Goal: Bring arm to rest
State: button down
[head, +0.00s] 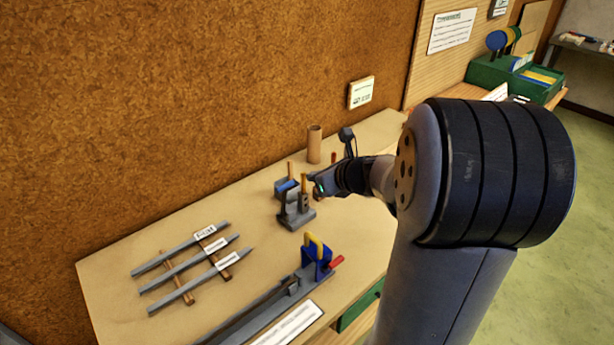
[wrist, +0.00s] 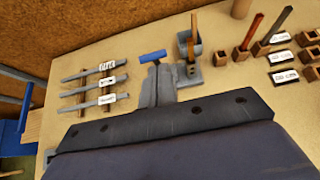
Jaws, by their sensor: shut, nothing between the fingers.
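My arm reaches in from the right in the head view, and my gripper (head: 314,184) is low over the bench. My gripper is shut with nothing held. It is beside a small grey stand (head: 297,215) with upright brown and blue pieces. In the wrist view my gripper (wrist: 157,88) points up the picture, left of the grey stand (wrist: 191,76). A blue T-shaped piece (wrist: 152,57) shows just beyond the fingertips; I cannot tell whether they touch.
The bench (head: 130,245) stands against a brown wall. Labelled grey strips (head: 185,262) lie at left. A long grey tool with a blue-and-yellow end (head: 315,258) lies in front. A brown tube (head: 314,145) stands behind. Several small labelled holders (wrist: 263,47) are at right in the wrist view.

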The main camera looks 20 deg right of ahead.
jog(key=shift+s+d+r, duration=0.15)
jog(key=shift+s+r, duration=0.05)
jog(key=shift+s, duration=0.15)
jog(key=x, duration=1.1)
jog(key=shift+s+r, duration=0.1)
jog(key=shift+s, duration=0.1)
